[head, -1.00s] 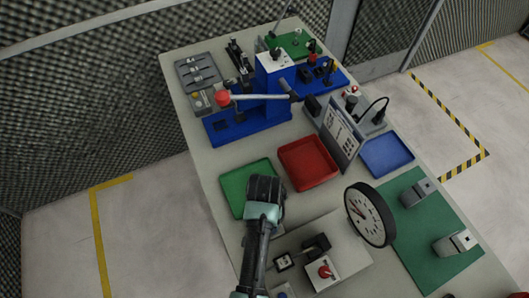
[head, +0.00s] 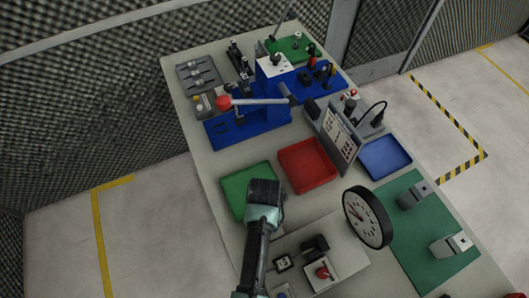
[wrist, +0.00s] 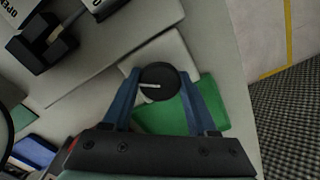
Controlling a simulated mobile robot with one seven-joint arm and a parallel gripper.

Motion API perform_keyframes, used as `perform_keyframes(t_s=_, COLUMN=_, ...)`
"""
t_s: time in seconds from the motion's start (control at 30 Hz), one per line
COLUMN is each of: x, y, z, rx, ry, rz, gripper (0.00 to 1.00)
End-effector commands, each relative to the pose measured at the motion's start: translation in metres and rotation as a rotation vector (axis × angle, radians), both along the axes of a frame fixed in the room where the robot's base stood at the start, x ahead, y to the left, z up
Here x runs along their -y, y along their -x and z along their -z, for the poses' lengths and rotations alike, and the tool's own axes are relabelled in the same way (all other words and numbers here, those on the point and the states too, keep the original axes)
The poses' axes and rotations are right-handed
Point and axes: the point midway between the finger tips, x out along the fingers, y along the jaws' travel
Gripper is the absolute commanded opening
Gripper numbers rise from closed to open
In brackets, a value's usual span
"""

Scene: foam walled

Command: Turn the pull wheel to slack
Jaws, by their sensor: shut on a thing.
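The pull wheel looks to be the small round black knob (wrist: 150,90) with a white mark line on its face, seen in the wrist view. My gripper (wrist: 158,77) has its blue fingers on both sides of this knob and is shut on it. The white line lies nearly level in the picture. In the head view my gripper (head: 263,190) is over the near left part of the bench, beside the green tray, and hides the knob.
A green tray (head: 235,190) and a red tray (head: 307,165) lie beyond my gripper. A round dial gauge (head: 367,217) stands to the right. A black block (head: 314,246) and a red knob (head: 323,273) are close to my arm.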

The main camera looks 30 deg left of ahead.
Motion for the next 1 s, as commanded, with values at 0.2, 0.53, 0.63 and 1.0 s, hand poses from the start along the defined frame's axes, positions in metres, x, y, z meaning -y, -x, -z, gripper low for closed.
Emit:
perform_keyframes(t_s=0.2, x=0.0001, y=-0.0011, z=-0.0032, rx=0.002, ry=0.0, rz=-0.202, gripper=0.03)
perform_keyframes(t_s=0.53, x=-0.0004, y=-0.0013, z=-0.0023, rx=0.004, ry=-0.001, rz=-0.466, gripper=0.03)
perform_keyframes(t_s=0.63, x=-0.0004, y=-0.0011, z=-0.0019, rx=0.003, ry=-0.001, rz=-0.523, gripper=0.03)
perform_keyframes(t_s=1.0, x=-0.0008, y=-0.0015, z=-0.0013, rx=0.005, ry=-0.002, rz=-0.631, gripper=0.03)
